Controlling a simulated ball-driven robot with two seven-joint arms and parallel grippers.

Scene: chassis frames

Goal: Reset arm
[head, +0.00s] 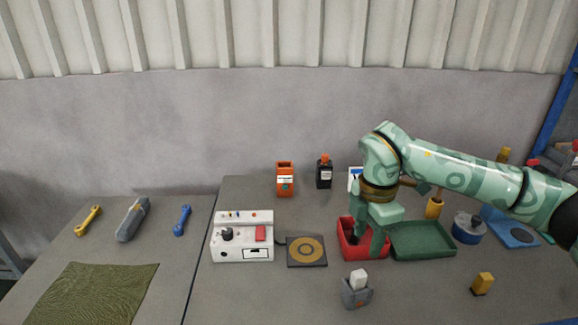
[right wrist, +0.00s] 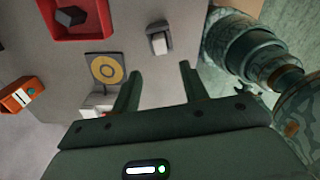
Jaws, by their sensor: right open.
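My right arm comes in from the right in the head view, and its gripper (head: 368,238) hangs pointing down over the red tray (head: 343,249), covering part of it. In the right wrist view the two fingers (right wrist: 161,80) are spread with nothing between them. The red tray (right wrist: 98,35) shows there at the upper left with a dark block (right wrist: 70,15) inside, apart from the fingers. My left gripper is not in view.
A green tray (head: 425,240) sits beside the red one. A white control box (head: 230,252), a black plate with gold rings (head: 307,263) and a grey holder with a white block (head: 356,297) stand nearby. An orange box (head: 285,172) and black bottle (head: 324,178) stand behind.

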